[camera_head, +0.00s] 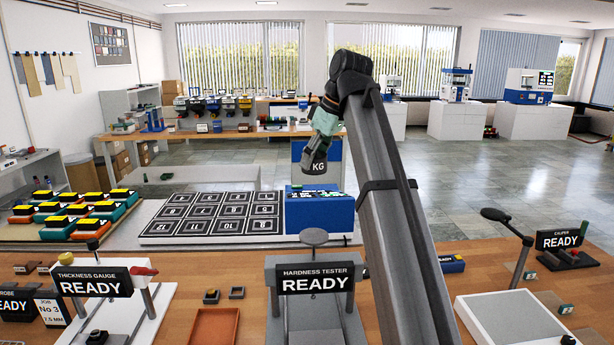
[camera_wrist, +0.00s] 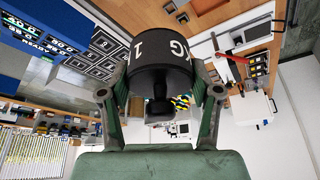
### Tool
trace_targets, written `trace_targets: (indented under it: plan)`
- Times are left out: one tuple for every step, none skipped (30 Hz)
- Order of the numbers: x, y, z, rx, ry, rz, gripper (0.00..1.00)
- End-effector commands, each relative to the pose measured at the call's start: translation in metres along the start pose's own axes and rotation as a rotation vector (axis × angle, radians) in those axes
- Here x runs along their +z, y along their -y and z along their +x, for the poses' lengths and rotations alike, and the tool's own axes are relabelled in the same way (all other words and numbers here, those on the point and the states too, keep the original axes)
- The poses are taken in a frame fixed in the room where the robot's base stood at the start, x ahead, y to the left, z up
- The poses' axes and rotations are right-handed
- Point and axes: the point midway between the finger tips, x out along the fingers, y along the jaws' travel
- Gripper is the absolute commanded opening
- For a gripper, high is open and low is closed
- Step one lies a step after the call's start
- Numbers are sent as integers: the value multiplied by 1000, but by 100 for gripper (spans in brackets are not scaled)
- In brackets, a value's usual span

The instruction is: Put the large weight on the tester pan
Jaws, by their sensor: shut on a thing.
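The large weight is a black cylinder with white lettering, "1" and "KG", and a narrower knob; it fills the upper middle of the wrist view (camera_wrist: 160,68). My gripper (camera_wrist: 160,93) has a finger on each side of it and is shut on it. In the head view the weight (camera_head: 317,167) hangs from my green gripper (camera_head: 318,145) in front of a blue and white block. A blue unit with a lit display (camera_head: 320,212) stands below the weight, which is apart from it.
A black numbered grid board (camera_head: 213,214) lies left of the blue unit. The hardness tester (camera_head: 313,285) stands in front at the centre, the thickness gauge (camera_head: 94,282) at the left. Yellow-topped blocks (camera_head: 78,212) sit at the left.

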Motion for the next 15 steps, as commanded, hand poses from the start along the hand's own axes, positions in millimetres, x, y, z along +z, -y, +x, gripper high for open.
trace_targets:
  plan:
    - [5,2,7,0,-1,0,0]
    - [7,2,13,-1,-1,0,0]
    - [10,2,21,-1,0,0,0]
    - [13,2,26,-1,-1,0,0]
    - [15,3,32,0,-1,-1,0]
    - [18,2,40,-1,-1,-1,0]
    - [20,2,46,-2,0,-1,0]
    - [23,2,51,-1,-1,0,0]
    - [26,3,58,0,-1,0,0]
    - [28,2,64,-1,-1,0,0]
    - [31,2,70,-1,0,0,0]
    - [34,2,77,0,-1,0,0]
    - [36,2,83,0,-1,0,0]
    - [38,2,88,-1,0,0,0]
    - [41,2,95,-1,-1,0,0]
